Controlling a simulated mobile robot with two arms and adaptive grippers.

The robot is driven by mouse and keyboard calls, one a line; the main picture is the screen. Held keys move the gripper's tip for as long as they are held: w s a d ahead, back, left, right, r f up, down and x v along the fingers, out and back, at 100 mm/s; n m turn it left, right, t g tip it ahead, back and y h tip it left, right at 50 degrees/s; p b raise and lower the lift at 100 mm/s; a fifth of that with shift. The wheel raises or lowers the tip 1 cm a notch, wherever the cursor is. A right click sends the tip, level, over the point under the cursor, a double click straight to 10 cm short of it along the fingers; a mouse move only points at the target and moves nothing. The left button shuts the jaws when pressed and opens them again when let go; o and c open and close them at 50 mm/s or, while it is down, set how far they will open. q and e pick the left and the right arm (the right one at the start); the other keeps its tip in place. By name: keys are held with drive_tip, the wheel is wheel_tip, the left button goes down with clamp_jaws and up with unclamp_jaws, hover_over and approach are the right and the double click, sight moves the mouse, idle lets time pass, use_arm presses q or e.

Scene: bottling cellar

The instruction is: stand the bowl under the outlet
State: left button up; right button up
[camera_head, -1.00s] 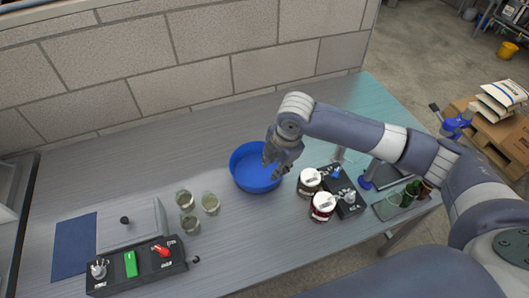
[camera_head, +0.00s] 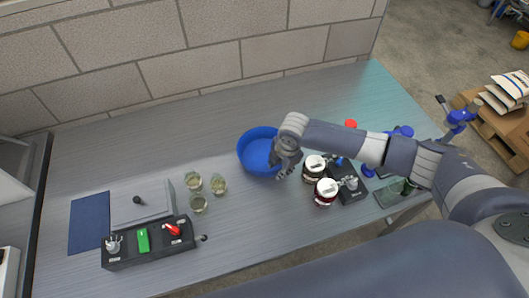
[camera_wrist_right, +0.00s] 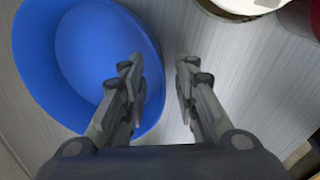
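A round blue bowl (camera_head: 246,160) stands on the grey bench, right of the middle; it also fills the left of the right wrist view (camera_wrist_right: 85,55). My right gripper (camera_head: 281,170) is at the bowl's right edge, pointing down. In the wrist view its two fingers (camera_wrist_right: 159,85) are apart, with the bowl's right wall lying between them, nearer the left finger. Whether either finger touches the bowl, I cannot tell. I cannot make out a clear outlet in these views. My left gripper is not in view.
Two white-lidded jars (camera_head: 326,188) and a black block with fittings (camera_head: 352,194) stand just right of the gripper. A black control box (camera_head: 150,246) is at the front left. The bench behind the bowl is clear.

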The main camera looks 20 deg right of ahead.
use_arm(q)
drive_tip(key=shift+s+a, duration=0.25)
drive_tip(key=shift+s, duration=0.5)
use_arm(e)
clamp_jaws()
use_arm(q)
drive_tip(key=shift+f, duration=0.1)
use_arm(e)
drive_tip(key=shift+r, duration=0.35)
wheel_tip(320, 180, up, 9)
drive_tip(key=b, duration=0.2)
drive_tip(key=shift+r+b, duration=0.2)
drive_tip(key=shift+b, duration=0.1)
use_arm(q)
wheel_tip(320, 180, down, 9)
drive_tip(key=b, duration=0.6)
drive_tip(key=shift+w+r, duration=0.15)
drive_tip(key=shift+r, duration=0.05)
use_arm(e)
drive_tip(key=s+r+m+g+h, duration=0.1)
drive_tip(key=s+r+m, duration=0.2)
drive_tip(key=s+m, duration=0.4)
drive_tip(key=s+r+m+g+h, duration=0.1)
drive_tip(key=s+r+m, duration=0.3)
drive_tip(key=m, duration=1)
drive_tip(key=s, duration=0.3)
drive_tip(key=shift+s+h, duration=0.15)
drive_tip(key=shift+h, duration=0.25)
